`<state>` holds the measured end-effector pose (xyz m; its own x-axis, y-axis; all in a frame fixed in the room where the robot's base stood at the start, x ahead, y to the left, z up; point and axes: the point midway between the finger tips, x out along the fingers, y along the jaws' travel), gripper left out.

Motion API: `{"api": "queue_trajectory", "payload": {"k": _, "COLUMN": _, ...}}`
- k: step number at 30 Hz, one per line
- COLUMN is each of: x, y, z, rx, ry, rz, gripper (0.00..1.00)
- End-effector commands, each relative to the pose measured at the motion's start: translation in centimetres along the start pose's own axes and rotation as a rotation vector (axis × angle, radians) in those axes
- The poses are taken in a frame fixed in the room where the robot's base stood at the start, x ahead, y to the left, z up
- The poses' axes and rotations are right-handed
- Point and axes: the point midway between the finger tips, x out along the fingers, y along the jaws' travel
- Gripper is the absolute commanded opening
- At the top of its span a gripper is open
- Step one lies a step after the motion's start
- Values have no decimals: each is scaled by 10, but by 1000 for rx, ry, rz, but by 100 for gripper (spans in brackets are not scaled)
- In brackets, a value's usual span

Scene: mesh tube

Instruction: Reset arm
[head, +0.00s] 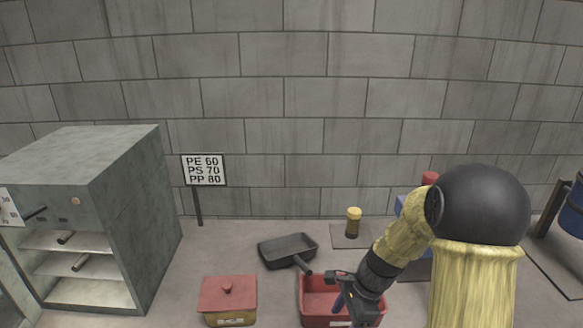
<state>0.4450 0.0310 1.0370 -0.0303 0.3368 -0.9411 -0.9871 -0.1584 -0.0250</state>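My arm is yellow and black and reaches down from the right in the head view. My gripper (350,293) is at its lower end, dark, over the open red bin (313,315). Its fingers are small and seen at an angle, so I cannot tell whether they are open or shut. A small dark blue shape shows beside the gripper, and I cannot tell whether it is held or lies in the bin.
A grey cabinet (130,190) with open shelves stands at left. A sign (204,170), a lidded red box (228,296), a dark pan (287,248) and a yellow-topped jar (353,222) stand on the surface. A blue drum (574,208) is at far right. A block wall closes the back.

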Motion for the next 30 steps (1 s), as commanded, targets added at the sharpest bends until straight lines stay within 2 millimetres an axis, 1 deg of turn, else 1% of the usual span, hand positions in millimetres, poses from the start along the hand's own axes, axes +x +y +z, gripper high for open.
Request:
{"api": "queue_trajectory", "payload": {"k": 1, "x": -1, "y": 12, "z": -1, "rx": -137, "ry": 53, "rz": -5, "gripper": 62}}
{"api": "queue_trajectory", "payload": {"k": 3, "x": -6, "y": 27, "z": -2, "rx": -342, "ry": 125, "rz": -3, "gripper": 62}}
{"api": "queue_trajectory", "payload": {"k": 8, "x": -17, "y": 61, "z": -5, "rx": -809, "ry": 279, "rz": 24, "gripper": 62}}
{"api": "queue_trajectory", "payload": {"k": 9, "x": -19, "y": 69, "z": -5, "rx": -926, "ry": 315, "rz": 34, "gripper": 62}}
{"api": "queue_trajectory", "payload": {"k": 12, "x": -24, "y": 86, "z": -6, "rx": -1182, "ry": 392, "rz": 63, "gripper": 62}}
{"api": "queue_trajectory", "payload": {"k": 15, "x": -27, "y": 97, "z": -6, "rx": -1351, "ry": 440, "rz": 88, "gripper": 62}}
{"api": "queue_trajectory", "payload": {"k": 19, "x": -29, "y": 101, "z": -6, "rx": -1430, "ry": 461, "rz": 102, "gripper": 62}}
{"api": "queue_trajectory", "payload": {"k": 30, "x": -29, "y": 100, "z": -6, "rx": -1426, "ry": 459, "rz": 102, "gripper": 62}}
